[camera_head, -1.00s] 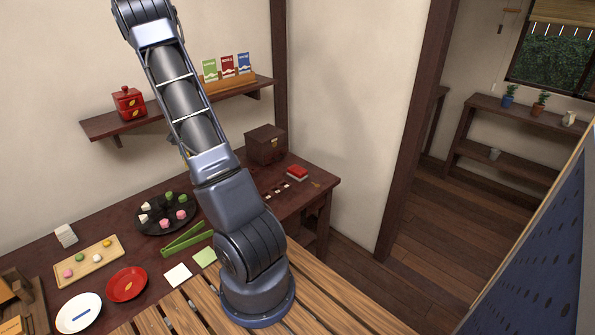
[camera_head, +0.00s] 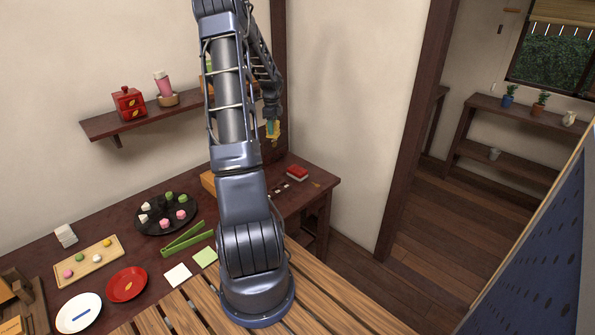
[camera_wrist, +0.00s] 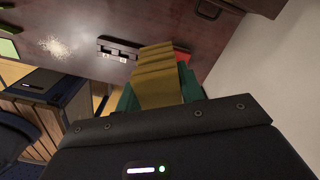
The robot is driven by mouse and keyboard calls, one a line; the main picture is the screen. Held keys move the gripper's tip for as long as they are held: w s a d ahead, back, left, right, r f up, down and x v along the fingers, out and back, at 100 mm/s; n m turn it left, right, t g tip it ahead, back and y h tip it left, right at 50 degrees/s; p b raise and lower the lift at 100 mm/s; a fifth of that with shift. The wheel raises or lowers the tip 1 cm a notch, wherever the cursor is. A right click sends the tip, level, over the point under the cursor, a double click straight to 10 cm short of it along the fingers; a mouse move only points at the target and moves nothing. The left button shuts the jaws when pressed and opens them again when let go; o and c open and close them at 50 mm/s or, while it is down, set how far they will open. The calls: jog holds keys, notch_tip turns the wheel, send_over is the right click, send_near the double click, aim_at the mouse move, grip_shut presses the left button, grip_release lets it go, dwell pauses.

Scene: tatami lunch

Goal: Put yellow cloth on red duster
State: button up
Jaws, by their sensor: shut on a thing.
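My gripper (camera_head: 271,126) hangs in the air above the right part of the dark table, near the wall post. In the wrist view its green fingers (camera_wrist: 158,90) are shut on the folded yellow cloth (camera_wrist: 155,68). In the head view the yellow cloth (camera_head: 274,136) is small beneath the gripper. The red duster (camera_head: 297,172) lies on the table near its right end, below and to the right of the gripper. In the wrist view only a red patch of the duster (camera_wrist: 183,59) shows beyond the cloth, which hides the rest.
A dark holder with small white pieces (camera_head: 282,187) lies left of the duster; it also shows in the wrist view (camera_wrist: 117,48). Green tongs (camera_head: 187,238) and a black tray of sweets (camera_head: 148,230) are further left. A wall shelf (camera_head: 150,120) is above.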

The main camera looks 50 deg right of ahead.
jog(key=s+d+r+m, duration=0.2)
jog(key=s+d+m, duration=0.4)
jog(key=s+d, duration=0.2)
send_over(297, 169)
notch_tip(297, 169, down, 20)
jog(key=shift+s+d+f, duration=0.1)
jog(key=shift+f, duration=0.1)
jog(key=o, duration=1)
notch_tip(297, 169, up, 12)
